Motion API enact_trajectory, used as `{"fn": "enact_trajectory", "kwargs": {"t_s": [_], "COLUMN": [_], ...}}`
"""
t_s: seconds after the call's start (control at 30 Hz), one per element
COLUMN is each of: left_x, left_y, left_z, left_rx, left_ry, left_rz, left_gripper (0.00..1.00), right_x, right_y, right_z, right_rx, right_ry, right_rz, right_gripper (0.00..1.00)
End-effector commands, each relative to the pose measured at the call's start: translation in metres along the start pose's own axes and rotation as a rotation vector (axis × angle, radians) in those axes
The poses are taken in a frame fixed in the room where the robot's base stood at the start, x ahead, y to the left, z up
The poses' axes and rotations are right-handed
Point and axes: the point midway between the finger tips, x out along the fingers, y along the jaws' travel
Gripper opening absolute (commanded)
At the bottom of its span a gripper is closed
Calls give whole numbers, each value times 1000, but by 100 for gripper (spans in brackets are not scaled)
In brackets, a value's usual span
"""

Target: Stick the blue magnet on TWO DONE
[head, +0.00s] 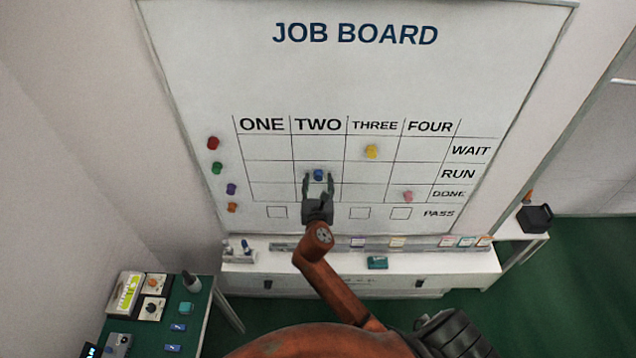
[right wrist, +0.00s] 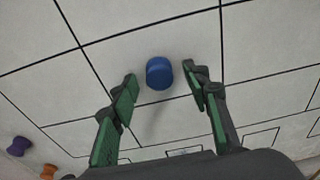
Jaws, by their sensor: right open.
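The blue magnet (head: 319,174) is a small round knob on the white job board (head: 350,85), in the TWO column at the RUN row. My right gripper (head: 319,184) reaches up to it with its fingers spread to either side. In the right wrist view, the blue magnet (right wrist: 159,73) lies between the two open green-padded fingertips (right wrist: 160,88), with a gap on both sides. The TWO DONE cell, just below in the head view, is largely covered by my gripper. My left gripper is not in view.
A yellow magnet (head: 371,151) sits at THREE WAIT and a pink magnet (head: 408,196) at FOUR DONE. Red (head: 213,143), green (head: 217,168), purple (head: 231,188) and orange (head: 232,208) magnets line the board's left side. A white ledge (head: 450,262) runs below.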

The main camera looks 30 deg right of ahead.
Motion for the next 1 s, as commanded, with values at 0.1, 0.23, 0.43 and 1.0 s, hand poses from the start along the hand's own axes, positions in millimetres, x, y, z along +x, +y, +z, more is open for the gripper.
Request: {"fn": "enact_trajectory", "kwargs": {"t_s": [0.1, 0.23, 0.43, 1.0], "left_x": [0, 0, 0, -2], "left_y": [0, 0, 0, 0], "left_z": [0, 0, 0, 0], "left_rx": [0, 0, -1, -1], "left_ry": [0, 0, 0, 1], "left_rz": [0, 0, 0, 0], "left_gripper": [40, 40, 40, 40], "right_x": [0, 0, 0, -5], "right_y": [0, 0, 0, 0], "right_z": [0, 0, 0, 0], "right_rx": [0, 0, 0, 0], "right_ry": [0, 0, 0, 0], "right_rz": [0, 0, 0, 1], "right_gripper": [39, 30, 16, 0]}}
